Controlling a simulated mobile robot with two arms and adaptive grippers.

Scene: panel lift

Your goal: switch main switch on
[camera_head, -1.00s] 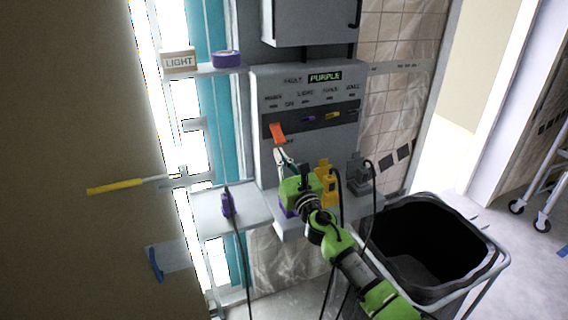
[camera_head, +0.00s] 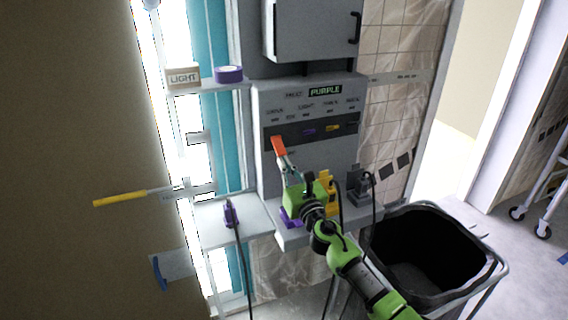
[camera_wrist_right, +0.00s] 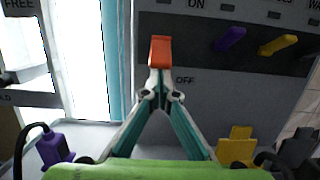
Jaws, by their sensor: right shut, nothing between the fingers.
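The grey switch panel (camera_head: 310,165) stands in the middle of the head view, with a display reading PURPLE. The orange lever (camera_head: 279,146) at the left end of its dark strip is probably the main switch. It also shows in the right wrist view (camera_wrist_right: 160,51), between the ON and OFF labels. My right gripper (camera_head: 282,161) is shut and empty. Its fingertips (camera_wrist_right: 160,92) are just below the lever's lower end; I cannot tell whether they touch it. My left gripper is not in view.
Purple (camera_wrist_right: 230,39) and yellow (camera_wrist_right: 278,44) levers sit to the right on the strip. Purple, yellow and grey plugs stand on the ledge below. A black bin (camera_head: 425,255) is at right. A shelf at left holds a LIGHT block (camera_head: 184,77) and purple tape (camera_head: 228,74).

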